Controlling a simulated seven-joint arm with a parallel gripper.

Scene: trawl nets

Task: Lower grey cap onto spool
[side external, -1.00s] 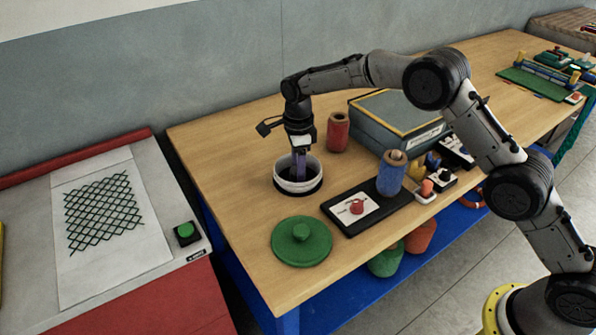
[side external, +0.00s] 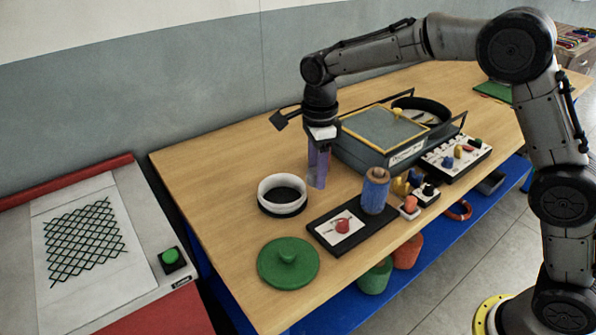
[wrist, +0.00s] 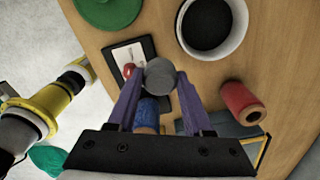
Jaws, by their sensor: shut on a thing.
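My gripper (side external: 318,180) has purple fingers pointing down, right of the white bowl and left of the blue spool (side external: 375,190). In the wrist view the fingers (wrist: 160,88) are shut on a round grey cap (wrist: 160,73), held between their tips. The cap cannot be made out in the side view. The blue spool stands upright with its wooden top bare, on a black base plate (side external: 330,245). In the wrist view the spool (wrist: 148,108) is partly hidden behind the cap and fingers. Cap and spool look apart.
A white bowl with a dark inside (side external: 282,196) and a green lid (side external: 288,262) lie to the left. A red spool (wrist: 241,102) shows in the wrist view. A grey-blue box (side external: 385,140) stands behind; small coloured knobs (side external: 408,190) sit right of the blue spool.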

